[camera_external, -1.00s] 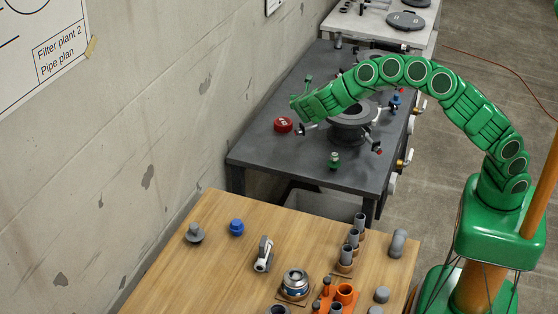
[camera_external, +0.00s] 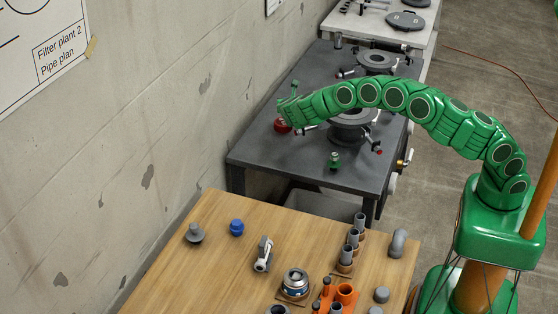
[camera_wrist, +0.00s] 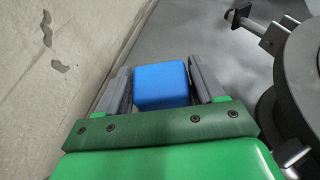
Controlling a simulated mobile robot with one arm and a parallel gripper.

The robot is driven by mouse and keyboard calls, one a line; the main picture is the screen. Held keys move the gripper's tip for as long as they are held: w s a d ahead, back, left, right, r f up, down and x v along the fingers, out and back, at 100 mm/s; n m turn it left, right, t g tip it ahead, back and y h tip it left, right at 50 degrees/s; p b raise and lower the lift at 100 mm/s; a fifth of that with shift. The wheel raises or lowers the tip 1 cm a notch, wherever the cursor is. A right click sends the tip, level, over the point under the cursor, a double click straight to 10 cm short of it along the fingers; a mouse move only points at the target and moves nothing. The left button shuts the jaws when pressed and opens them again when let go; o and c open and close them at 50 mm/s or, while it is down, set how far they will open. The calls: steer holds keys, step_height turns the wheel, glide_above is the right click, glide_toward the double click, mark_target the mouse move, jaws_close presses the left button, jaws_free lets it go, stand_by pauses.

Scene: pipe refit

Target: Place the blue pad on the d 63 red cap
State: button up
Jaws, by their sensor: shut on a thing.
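My gripper (camera_external: 284,110) is shut on the blue pad (camera_wrist: 160,85). In the wrist view the pad sits between the two grey fingers of my gripper (camera_wrist: 160,74). The red cap (camera_external: 282,127) is on the dark grey bench, near its wall-side edge. In the external view my gripper is at the red cap and covers its upper part. I cannot tell how much height lies between pad and cap. The red cap does not show in the wrist view. The pad cannot be made out in the external view.
A grey flanged pipe piece (camera_external: 350,128) with clamp arms stands right of my gripper; its rim (camera_wrist: 300,70) is close on the right in the wrist view. A green fitting (camera_external: 334,160) stands nearer the front. The concrete wall (camera_wrist: 60,60) is to the left.

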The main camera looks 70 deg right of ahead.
steer(key=shift+w+d+f, duration=0.2)
steer(key=shift+w+f, duration=0.35)
steer(key=shift+f, duration=0.15)
steer(key=shift+w+d+f, duration=0.15)
steer(key=shift+w+f, duration=0.35)
steer(key=shift+f, duration=0.2)
steer(key=shift+w+f, duration=0.4)
steer(key=shift+s+f, duration=0.1)
steer(key=shift+f, duration=1.4)
steer(key=shift+f, duration=0.15)
steer(key=o, duration=1)
steer(key=shift+o, duration=0.2)
steer(key=shift+r, duration=0.2)
